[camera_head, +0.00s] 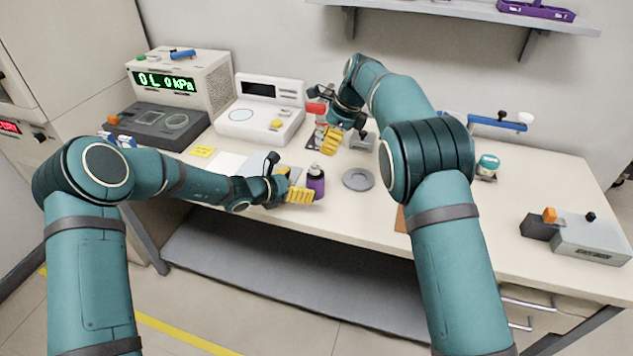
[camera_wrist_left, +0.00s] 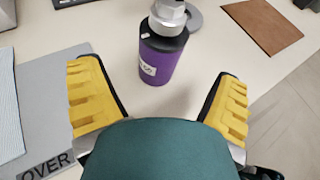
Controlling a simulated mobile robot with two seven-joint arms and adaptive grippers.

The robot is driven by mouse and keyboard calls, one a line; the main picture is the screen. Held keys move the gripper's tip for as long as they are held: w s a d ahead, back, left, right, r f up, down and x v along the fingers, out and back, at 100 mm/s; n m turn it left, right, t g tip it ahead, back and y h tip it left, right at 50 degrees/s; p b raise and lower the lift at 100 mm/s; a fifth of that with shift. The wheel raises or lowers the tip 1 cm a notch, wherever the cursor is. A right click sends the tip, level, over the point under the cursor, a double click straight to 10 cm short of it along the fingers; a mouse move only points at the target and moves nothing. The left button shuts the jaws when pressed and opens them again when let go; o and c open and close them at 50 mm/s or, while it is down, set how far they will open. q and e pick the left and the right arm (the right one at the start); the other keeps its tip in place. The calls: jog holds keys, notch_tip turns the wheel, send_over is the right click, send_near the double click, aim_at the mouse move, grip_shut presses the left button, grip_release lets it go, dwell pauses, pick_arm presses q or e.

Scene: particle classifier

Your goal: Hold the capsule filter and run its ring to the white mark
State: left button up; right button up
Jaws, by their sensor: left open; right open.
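The capsule filter (camera_head: 316,184) is a purple cylinder with a dark ring and a silver top, standing upright on the bench. In the left wrist view the purple body (camera_wrist_left: 162,66) carries a white label, and the dark ring (camera_wrist_left: 165,37) sits under the silver cap. My right gripper (camera_head: 328,138) is open, behind the filter near the back of the bench.
A grey round disc (camera_head: 358,179) lies right of the filter. A red-topped item (camera_head: 316,108) stands by the right gripper. A pressure readout box (camera_head: 180,82) and white instrument (camera_head: 262,110) are at back left.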

aim_at(319, 181)
pick_arm(q)
jog(key=x, duration=0.7)
jog(key=shift+w+d+f, duration=0.1)
jog(key=shift+d, duration=0.05)
jog(key=c, duration=1.5)
